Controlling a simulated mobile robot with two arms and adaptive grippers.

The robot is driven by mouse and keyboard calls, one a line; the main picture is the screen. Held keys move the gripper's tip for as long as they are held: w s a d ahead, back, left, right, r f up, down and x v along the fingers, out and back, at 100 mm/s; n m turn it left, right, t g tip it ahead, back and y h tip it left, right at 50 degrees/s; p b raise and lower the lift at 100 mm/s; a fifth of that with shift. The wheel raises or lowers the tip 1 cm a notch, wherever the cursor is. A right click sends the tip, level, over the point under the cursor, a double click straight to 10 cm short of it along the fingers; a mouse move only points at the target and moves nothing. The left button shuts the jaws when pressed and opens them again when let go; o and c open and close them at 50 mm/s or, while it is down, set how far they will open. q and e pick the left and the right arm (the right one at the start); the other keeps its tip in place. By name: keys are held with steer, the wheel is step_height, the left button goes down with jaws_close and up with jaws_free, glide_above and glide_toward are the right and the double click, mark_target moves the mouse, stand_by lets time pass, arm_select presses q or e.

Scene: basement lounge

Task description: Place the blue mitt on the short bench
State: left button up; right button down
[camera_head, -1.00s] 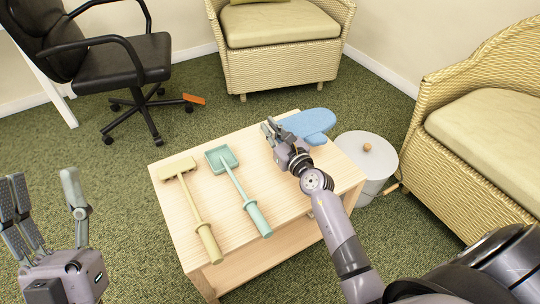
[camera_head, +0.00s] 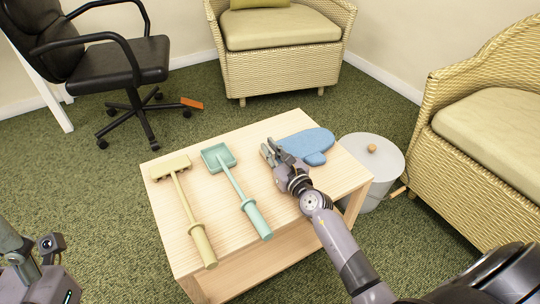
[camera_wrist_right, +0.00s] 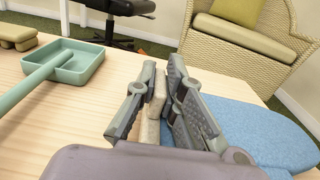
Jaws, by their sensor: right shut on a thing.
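The blue mitt (camera_head: 308,143) lies flat, on or just over the back right part of a low light-wood table (camera_head: 281,200). The frames do not make clear whether this is the short bench or whether the mitt touches the top. My right gripper (camera_head: 271,153) is at the mitt's left end and shut on it.
A green dustpan (camera_head: 228,170) and a beige long-handled tool (camera_head: 184,200) lie on the table's left half. Wicker armchairs (camera_head: 280,70) (camera_head: 460,130) and a black office chair (camera_head: 110,65) stand around.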

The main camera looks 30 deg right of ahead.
steer(key=shift+f, duration=0.1)
steer(key=c, duration=1.7)
jaws_free()
steer(key=shift+s, duration=0.15)
